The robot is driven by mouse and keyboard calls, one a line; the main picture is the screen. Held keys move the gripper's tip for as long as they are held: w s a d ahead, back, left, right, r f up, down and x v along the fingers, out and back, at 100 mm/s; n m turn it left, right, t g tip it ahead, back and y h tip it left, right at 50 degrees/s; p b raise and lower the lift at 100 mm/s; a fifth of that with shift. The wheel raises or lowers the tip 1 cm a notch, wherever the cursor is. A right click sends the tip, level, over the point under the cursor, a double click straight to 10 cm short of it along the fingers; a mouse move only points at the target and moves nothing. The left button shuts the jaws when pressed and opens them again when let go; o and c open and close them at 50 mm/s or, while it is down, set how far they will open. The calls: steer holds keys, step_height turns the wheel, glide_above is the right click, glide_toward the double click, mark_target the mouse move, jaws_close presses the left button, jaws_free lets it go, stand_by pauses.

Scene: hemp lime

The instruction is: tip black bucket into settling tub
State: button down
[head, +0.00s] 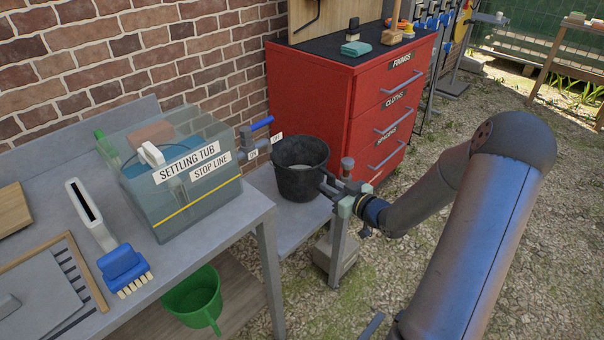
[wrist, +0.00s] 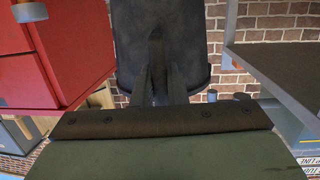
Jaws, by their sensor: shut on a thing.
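The black bucket (head: 300,183) is upright beside the right end of the bench, with something greyish showing inside it. My gripper (head: 328,187) is shut on the bucket's right side; in the wrist view the fingers (wrist: 158,82) meet the dark bucket wall (wrist: 190,35). Whether the bucket rests on the low grey ledge or hangs just above it, I cannot tell. The settling tub (head: 205,200) is a clear box on the bench, left of the bucket and higher. It carries "SETTLING TUB" and "STOP LINE" labels and a yellow line.
A blue-handled valve (head: 258,127) sits between tub and bucket. The red drawer cabinet (head: 335,100) stands close behind the bucket. A blue brush (head: 123,267) lies on the bench (head: 185,270). A green bucket (head: 193,298) is below. Open gravel lies to the right.

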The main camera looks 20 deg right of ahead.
mark_target(324, 169)
steer(key=shift+r+p, duration=1.85)
steer(key=shift+r, duration=0.65)
